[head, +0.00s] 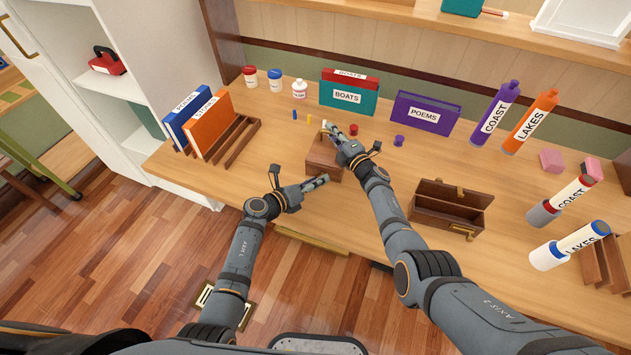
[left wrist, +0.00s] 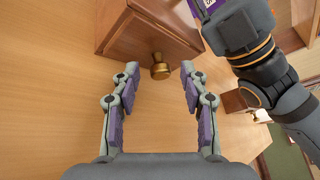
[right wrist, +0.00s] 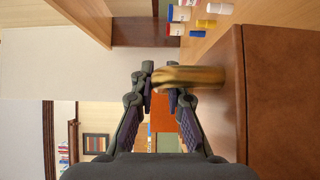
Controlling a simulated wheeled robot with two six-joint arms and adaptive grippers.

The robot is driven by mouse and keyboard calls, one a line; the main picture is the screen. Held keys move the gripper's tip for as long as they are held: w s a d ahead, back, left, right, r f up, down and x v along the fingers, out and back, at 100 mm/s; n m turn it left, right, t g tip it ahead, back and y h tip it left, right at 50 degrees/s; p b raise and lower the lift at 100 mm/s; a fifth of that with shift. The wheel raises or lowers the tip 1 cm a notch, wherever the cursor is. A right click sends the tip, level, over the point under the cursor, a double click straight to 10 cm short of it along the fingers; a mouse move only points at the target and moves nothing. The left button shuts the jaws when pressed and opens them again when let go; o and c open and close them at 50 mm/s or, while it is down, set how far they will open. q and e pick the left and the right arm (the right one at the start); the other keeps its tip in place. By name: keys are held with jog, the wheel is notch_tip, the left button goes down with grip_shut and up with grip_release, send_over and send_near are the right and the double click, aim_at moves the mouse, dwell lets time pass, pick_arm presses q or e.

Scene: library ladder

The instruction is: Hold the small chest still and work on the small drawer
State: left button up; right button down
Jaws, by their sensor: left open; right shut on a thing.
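The small brown chest (head: 322,157) stands on the desk in the head view. In the left wrist view, the small drawer's front (left wrist: 150,38) has a brass knob (left wrist: 160,68). My left gripper (head: 324,180) is in front of the chest, open; in the left wrist view its fingers stand apart on either side of the knob, not touching it. My right gripper (head: 328,128) is at the chest's top. In the right wrist view it is shut on a brass handle (right wrist: 195,78) above the chest's brown leather-like surface (right wrist: 280,90). The handle partly hides one finger.
Behind stand paint jars (head: 275,80), the BOATS box (head: 346,98) and the POEMS box (head: 425,112). A purple stamp (head: 398,140) and an open wooden box (head: 447,213) lie right. Books in a rack (head: 238,143) stand left. The desk's front edge is close by.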

pick_arm(q)
grip_shut()
dwell(0.4)
jog(key=s, duration=0.2)
jog(key=s+a, duration=0.1)
jog(key=s, duration=0.3)
jog(key=shift+s+a, duration=0.3)
jog(key=shift+s, duration=0.05)
grip_release()
